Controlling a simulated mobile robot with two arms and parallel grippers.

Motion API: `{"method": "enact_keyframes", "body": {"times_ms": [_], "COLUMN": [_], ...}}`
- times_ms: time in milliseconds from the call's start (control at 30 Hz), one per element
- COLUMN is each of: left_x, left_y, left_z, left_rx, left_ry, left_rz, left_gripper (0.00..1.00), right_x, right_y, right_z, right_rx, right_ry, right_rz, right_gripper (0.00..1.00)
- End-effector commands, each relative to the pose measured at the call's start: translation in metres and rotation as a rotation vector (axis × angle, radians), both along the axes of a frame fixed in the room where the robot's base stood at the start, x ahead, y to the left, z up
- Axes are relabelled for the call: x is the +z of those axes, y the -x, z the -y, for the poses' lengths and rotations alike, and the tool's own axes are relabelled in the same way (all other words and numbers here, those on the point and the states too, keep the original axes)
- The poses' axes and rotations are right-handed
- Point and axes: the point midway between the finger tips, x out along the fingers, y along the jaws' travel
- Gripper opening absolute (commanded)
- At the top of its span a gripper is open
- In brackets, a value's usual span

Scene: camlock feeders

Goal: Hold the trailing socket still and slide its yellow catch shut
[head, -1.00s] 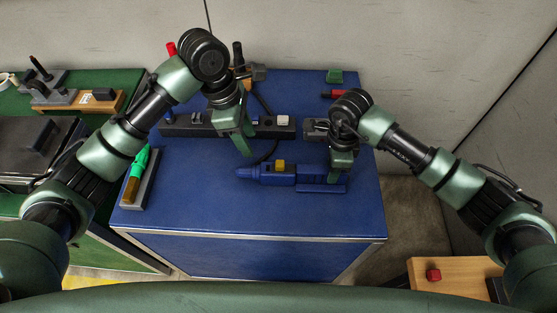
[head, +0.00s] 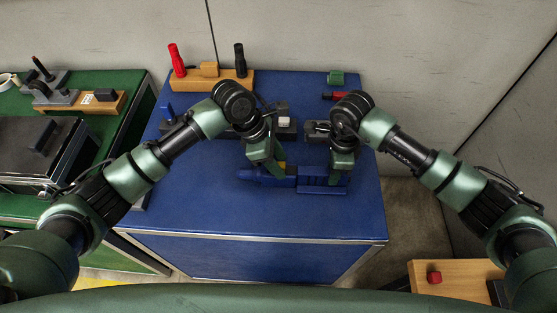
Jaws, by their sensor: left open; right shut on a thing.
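The blue trailing socket (head: 312,181) lies on the blue bench top, with its narrow end to the left. Its yellow catch (head: 283,166) sits on top and is mostly hidden behind my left gripper, so its position is hard to tell. My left gripper (head: 275,171) is open, with its fingers right at the catch; contact cannot be made out. My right gripper (head: 338,180) is shut on the right part of the socket.
A dark strip (head: 284,132) with a white switch lies behind, partly hidden by my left arm. A wooden block (head: 205,84) with a red and a black handle stands at the back. The front of the blue bench (head: 255,215) is clear.

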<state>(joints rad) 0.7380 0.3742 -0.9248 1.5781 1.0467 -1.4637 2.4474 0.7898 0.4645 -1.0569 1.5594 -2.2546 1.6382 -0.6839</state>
Motion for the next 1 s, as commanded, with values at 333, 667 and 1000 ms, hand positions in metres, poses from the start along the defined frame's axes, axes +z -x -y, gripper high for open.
{"method": "enact_keyframes", "body": {"times_ms": [333, 667, 1000], "left_x": [-0.0005, -0.0002, 0.0], "left_y": [0.0002, 0.0002, 0.0002], "left_z": [0.0003, 0.0002, 0.0002], "left_rx": [0.0, 0.0, 0.0], "left_ry": [0.0, 0.0, 0.0], "left_rz": [0.0, -0.001, -0.001], "left_gripper": [0.16, 0.0, 0.0], "right_x": [-0.0004, -0.0005, -0.0006], "right_y": [0.0001, 0.0001, 0.0001], "right_z": [0.0004, 0.0004, 0.0005], "right_rx": [-0.001, -0.001, -0.001], "right_ry": [0.001, 0.001, 0.001], "right_rz": [0.0, 0.0, 0.0], "right_gripper": [0.0, 0.0, 0.0]}}
